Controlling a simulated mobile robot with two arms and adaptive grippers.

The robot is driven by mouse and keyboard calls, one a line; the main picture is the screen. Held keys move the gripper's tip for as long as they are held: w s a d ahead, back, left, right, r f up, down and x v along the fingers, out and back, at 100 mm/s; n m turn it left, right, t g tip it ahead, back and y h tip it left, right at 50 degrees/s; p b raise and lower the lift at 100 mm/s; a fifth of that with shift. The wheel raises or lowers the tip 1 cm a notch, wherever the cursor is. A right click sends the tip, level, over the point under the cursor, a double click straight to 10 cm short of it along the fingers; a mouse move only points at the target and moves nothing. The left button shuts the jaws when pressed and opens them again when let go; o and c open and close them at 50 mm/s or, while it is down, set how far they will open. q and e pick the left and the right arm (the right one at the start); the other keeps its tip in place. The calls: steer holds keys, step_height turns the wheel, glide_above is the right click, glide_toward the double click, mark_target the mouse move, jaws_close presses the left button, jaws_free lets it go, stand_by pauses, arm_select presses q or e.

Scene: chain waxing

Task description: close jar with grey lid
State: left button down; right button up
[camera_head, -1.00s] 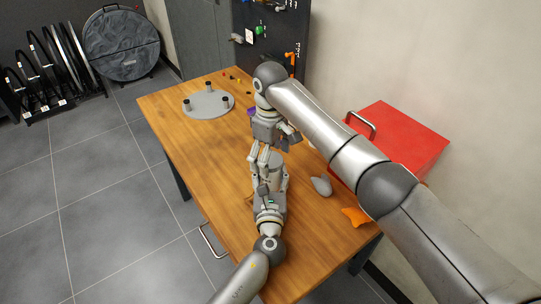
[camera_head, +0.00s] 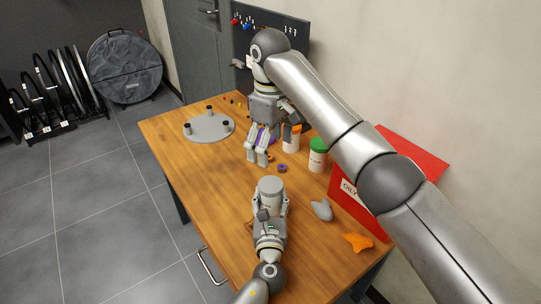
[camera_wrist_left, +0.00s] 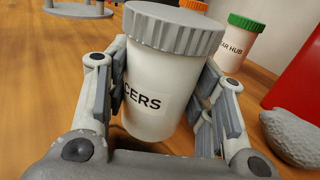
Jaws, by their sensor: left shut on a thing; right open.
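The white jar (camera_head: 270,199) stands upright near the front of the wooden table, with its grey lid (camera_head: 270,184) sitting on top. In the left wrist view the jar (camera_wrist_left: 150,112) has a label ending in "CERS", and the ridged grey lid (camera_wrist_left: 172,30) sits level on its mouth. Whether the lid is tight cannot be told. My left gripper (camera_head: 270,208) is shut around the jar's body from the near side. My right gripper (camera_head: 258,156) is open and empty, above the table beyond the jar, apart from the lid.
Jars with an orange lid (camera_head: 292,138) and a green lid (camera_head: 318,152) stand behind to the right. A purple ring (camera_head: 281,168), a grey lump (camera_head: 322,210), an orange piece (camera_head: 357,242) and a red box (camera_head: 349,191) are nearby. A round grey stand (camera_head: 208,128) is at back left.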

arm_select(q)
steer(key=c, duration=0.6)
jaws_free()
steer(key=shift+o, duration=0.2)
steer(key=shift+s, duration=0.1)
steer(key=s, duration=1.1)
steer(key=shift+s+a, duration=0.1)
steer(key=shift+s, duration=0.3)
